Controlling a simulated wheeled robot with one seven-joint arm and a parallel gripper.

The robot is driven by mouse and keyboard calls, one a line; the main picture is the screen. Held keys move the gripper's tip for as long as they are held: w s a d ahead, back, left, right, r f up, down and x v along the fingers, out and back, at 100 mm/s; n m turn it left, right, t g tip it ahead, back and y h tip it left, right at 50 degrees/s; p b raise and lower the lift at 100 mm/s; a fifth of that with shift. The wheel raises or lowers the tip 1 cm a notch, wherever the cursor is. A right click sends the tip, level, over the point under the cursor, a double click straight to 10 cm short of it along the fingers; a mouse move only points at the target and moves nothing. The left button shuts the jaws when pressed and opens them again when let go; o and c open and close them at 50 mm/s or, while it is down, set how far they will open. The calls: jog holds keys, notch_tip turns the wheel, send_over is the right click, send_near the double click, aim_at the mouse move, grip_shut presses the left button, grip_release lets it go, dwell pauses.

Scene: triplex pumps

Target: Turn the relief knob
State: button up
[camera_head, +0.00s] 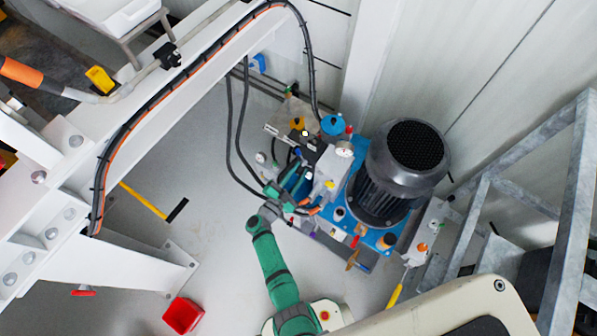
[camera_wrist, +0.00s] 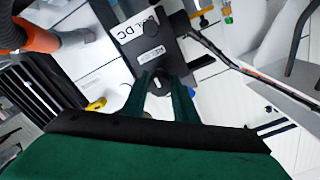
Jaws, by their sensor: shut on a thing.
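The relief knob (camera_wrist: 159,81), small and dark with a pale mark, sits at the end of a dark valve block (camera_wrist: 150,40) with a white label in the wrist view. My gripper (camera_wrist: 164,90) has its two green fingers on either side of the knob and is shut on it. In the head view my gripper (camera_head: 283,193) reaches the front left of the pump unit. The knob cannot be made out there, as my gripper and the fittings cover it.
A white steel frame (camera_head: 150,90) stands left, a grey rack (camera_head: 565,200) right. A red box (camera_head: 183,316) lies on clear floor.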

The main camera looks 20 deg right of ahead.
jog(key=o, duration=1.1)
jog(key=shift+c, duration=0.2)
jog(key=v, duration=1.1)
jog(key=shift+d, duration=0.1)
